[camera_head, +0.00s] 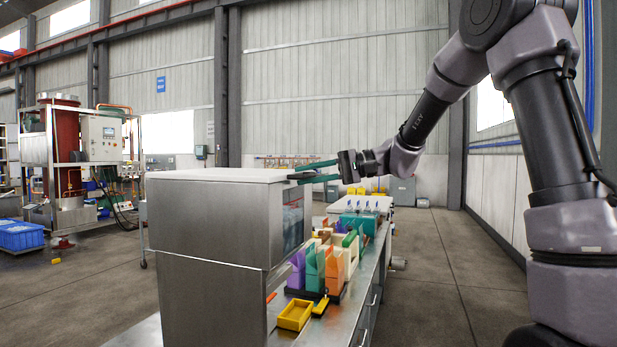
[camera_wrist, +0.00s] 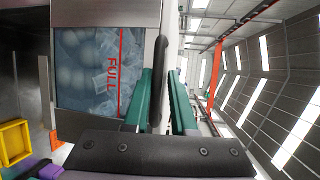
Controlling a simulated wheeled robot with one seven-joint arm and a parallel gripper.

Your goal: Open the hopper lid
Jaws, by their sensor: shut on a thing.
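The hopper (camera_head: 205,215) is a steel box with a flat pale lid (camera_head: 225,175) lying closed on its top. Its front window (camera_wrist: 88,75) shows ice pieces and a red FULL line. The lid also shows edge-on in the wrist view, with a dark handle (camera_wrist: 158,75) along its front edge. My gripper (camera_head: 298,172) has long green fingers, one above and one below the lid's front edge. In the wrist view my gripper (camera_wrist: 163,98) is shut on the handle. The fingers hide part of the handle.
Below the window, a steel counter (camera_head: 372,270) carries a yellow tray (camera_head: 295,315), several coloured holders (camera_head: 325,262) and a teal rack of bottles (camera_head: 362,217). A red-tank machine (camera_head: 67,150) and a blue crate (camera_head: 20,235) stand far left. Floor at right is clear.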

